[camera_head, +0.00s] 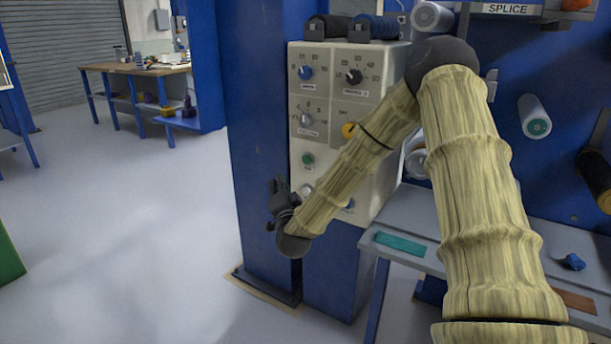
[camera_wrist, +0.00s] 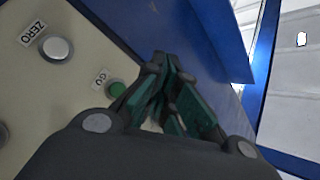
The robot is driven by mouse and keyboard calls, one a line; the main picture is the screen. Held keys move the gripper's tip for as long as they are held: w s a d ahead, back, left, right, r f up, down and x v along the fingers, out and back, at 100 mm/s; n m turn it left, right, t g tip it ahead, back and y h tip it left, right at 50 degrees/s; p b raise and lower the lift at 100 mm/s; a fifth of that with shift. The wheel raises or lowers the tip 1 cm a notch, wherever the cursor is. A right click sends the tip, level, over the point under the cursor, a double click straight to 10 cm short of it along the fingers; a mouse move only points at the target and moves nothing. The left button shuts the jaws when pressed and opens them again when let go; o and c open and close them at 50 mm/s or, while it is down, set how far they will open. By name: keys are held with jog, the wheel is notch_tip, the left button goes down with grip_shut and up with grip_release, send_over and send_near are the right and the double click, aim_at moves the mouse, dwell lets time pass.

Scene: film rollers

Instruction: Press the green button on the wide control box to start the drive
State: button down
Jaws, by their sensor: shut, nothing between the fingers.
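The wide control box (camera_head: 330,120) is a beige panel with dials and buttons on a blue post. Its green button (camera_head: 308,159) sits low on the left side of the face. In the wrist view the green button (camera_wrist: 117,89) is labelled GO and is partly covered by my gripper's left side. My gripper (camera_head: 279,187) is in front of the panel's lower left edge, lower and left of the button in the head view. In the wrist view my gripper (camera_wrist: 163,64) is shut and empty, its tips right of the button. Whether anything touches is unclear.
A white button (camera_wrist: 57,48) labelled ZERO is near the green one. A yellow knob (camera_head: 349,131) is partly behind my arm. A grey bench (camera_head: 400,213) stands at right, with rollers on the blue wall. The floor at left is open.

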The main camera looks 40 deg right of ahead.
aim_at(307, 160)
jog(key=shift+w+d+r+m+h, duration=0.1)
jog(key=shift+d+r+m+h, duration=0.3)
jog(key=shift+d+r, duration=0.3)
jog(key=w+d, duration=0.3)
jog(key=d, duration=0.5)
jog(key=shift+w, duration=0.15)
jog(key=shift+w+d, duration=0.1)
jog(key=shift+d, duration=0.05)
dwell(1.4)
jog(key=shift+w+d, duration=0.1)
jog(key=shift+d, duration=0.15)
jog(key=shift+w+d, duration=0.2)
jog(key=shift+d, duration=0.2)
dwell(1.1)
jog(key=shift+s+a, duration=0.35)
jog(key=shift+a, duration=0.45)
